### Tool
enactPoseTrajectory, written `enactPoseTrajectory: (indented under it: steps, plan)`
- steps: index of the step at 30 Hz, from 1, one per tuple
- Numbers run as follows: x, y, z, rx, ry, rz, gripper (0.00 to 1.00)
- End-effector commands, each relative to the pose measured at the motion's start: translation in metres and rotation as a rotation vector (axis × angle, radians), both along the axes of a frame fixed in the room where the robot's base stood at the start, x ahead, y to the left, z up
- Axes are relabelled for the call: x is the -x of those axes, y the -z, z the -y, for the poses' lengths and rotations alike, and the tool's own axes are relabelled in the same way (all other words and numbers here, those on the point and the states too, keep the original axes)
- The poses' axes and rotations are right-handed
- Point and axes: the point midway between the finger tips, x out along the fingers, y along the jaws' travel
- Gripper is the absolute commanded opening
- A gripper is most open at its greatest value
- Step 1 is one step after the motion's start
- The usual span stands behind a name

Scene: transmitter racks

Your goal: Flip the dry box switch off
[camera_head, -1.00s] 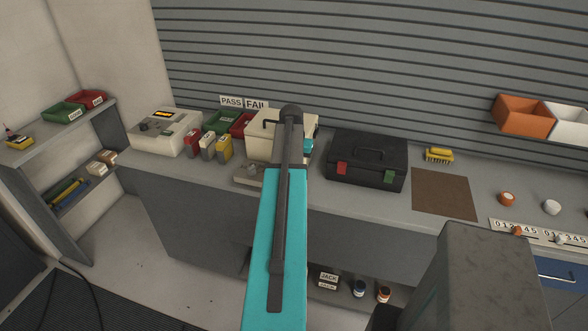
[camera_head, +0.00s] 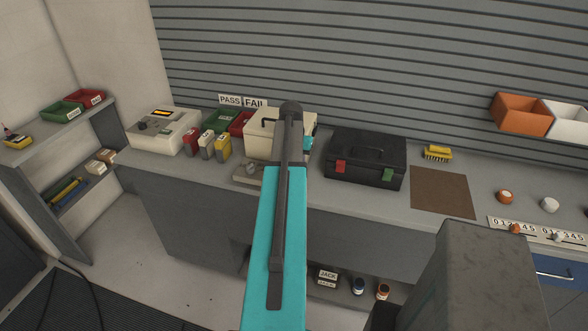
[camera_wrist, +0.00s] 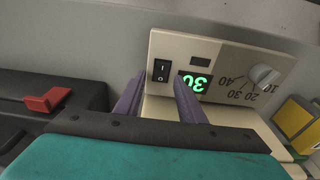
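The dry box (camera_head: 262,122) is a cream case with a dark handle on the bench, partly hidden behind my arm in the head view. In the wrist view its cream control panel (camera_wrist: 215,54) appears upside down, with a lit green "30" display (camera_wrist: 194,82) and a white dial knob (camera_wrist: 265,76). The black rocker switch (camera_wrist: 161,71) sits at the panel's left end; which side is pressed is unclear. My gripper (camera_wrist: 160,82) has two purple fingers apart, one at each side below the switch, with nothing between them. Contact with the panel cannot be judged. The head view hides the fingers.
A black toolbox (camera_head: 365,160) with red and green latches stands right of the dry box; its red latch (camera_wrist: 48,100) shows in the wrist view. Red, white and yellow packs (camera_head: 207,145) and a cream instrument (camera_head: 164,131) stand left. A brown mat (camera_head: 442,192) lies right.

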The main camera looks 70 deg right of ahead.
Motion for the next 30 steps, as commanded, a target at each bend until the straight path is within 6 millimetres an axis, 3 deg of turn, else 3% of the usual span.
enactPoseTrajectory:
  steps: [11,30]
  plan:
    - [0.000,-0.024,-0.003,0.002,0.000,0.001,0.36]
    - [0.001,-0.093,-0.012,0.002,0.000,0.000,0.36]
